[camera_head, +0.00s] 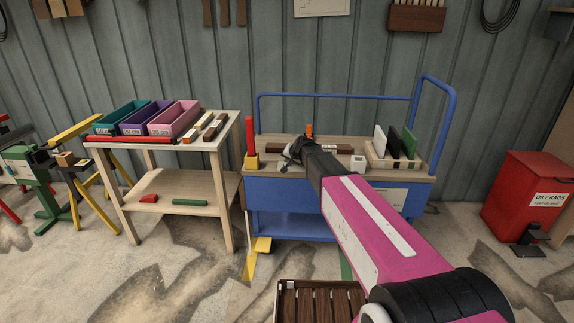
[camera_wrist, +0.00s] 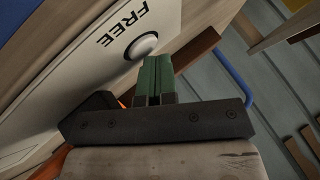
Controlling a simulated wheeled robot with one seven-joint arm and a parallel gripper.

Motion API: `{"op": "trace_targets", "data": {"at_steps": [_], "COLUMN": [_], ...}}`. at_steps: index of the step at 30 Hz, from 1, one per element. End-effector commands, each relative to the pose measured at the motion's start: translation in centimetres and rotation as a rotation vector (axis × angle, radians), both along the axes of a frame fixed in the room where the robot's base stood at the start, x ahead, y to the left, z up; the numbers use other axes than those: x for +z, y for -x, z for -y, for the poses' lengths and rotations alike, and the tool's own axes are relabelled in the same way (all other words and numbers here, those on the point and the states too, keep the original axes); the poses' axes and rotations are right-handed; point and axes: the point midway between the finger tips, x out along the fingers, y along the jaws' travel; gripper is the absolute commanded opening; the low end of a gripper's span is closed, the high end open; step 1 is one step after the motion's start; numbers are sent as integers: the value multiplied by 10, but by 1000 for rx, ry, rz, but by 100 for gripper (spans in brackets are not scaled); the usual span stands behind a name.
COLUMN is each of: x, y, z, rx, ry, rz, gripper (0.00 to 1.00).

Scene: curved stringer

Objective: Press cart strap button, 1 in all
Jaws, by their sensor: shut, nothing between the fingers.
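The blue cart (camera_head: 290,193) with a wooden top stands at the middle right in the head view. My gripper (camera_head: 290,153) is over the cart top, small and partly hidden by my arm. In the wrist view, my gripper's green fingers (camera_wrist: 155,65) are together, with nothing between them. Just beyond the tips is a round, pale button (camera_wrist: 142,46) in a pale panel (camera_wrist: 85,70) marked "FREE". The fingertips overlap the button's lower edge in the picture; I cannot tell whether they touch it. The button is not discernible in the head view.
On the cart are a red post in a yellow block (camera_head: 251,150), an orange piece (camera_head: 309,130), a white cup (camera_head: 358,162) and a rack of upright plates (camera_head: 393,150). A blue rail (camera_head: 335,96) rises behind. A bin table (camera_head: 165,150) stands left, a red bin (camera_head: 525,195) right.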

Motion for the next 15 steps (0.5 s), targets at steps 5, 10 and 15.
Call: {"op": "trace_targets", "data": {"at_steps": [5, 10, 15], "x": [2, 11, 17], "y": [0, 0, 0], "z": [0, 0, 0], "rx": [1, 1, 1], "ry": [0, 1, 0], "rz": [-1, 0, -1], "gripper": [0, 0, 0]}}
